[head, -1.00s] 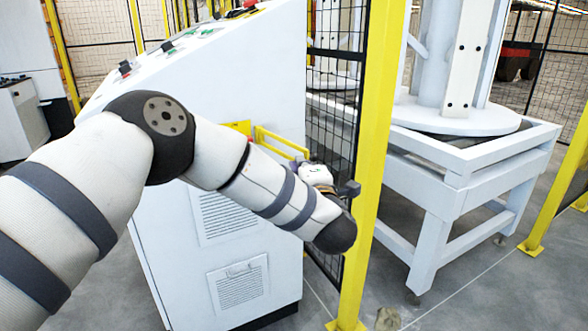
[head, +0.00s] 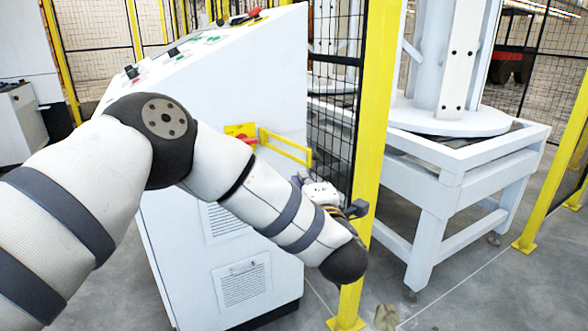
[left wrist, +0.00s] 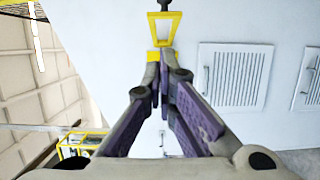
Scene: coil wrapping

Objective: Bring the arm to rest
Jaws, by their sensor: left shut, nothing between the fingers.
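My left arm (head: 165,130) reaches in from the left, bends at a dark joint and slopes down to the right in the head view. My left gripper (left wrist: 160,75) shows its purple fingers closed together and empty in the left wrist view. In the head view the gripper is mostly hidden behind my wrist, with only a bit of purple showing. It is in front of the white control cabinet (head: 250,75), near its right edge. I cannot tell the exact gap to the cabinet. My right gripper is in neither view.
A red switch on a yellow plate (head: 240,132) and a yellow bracket (head: 285,147) are on the cabinet side. A yellow post (head: 372,150) with mesh fence stands just right of my wrist. A white machine frame (head: 455,180) stands beyond.

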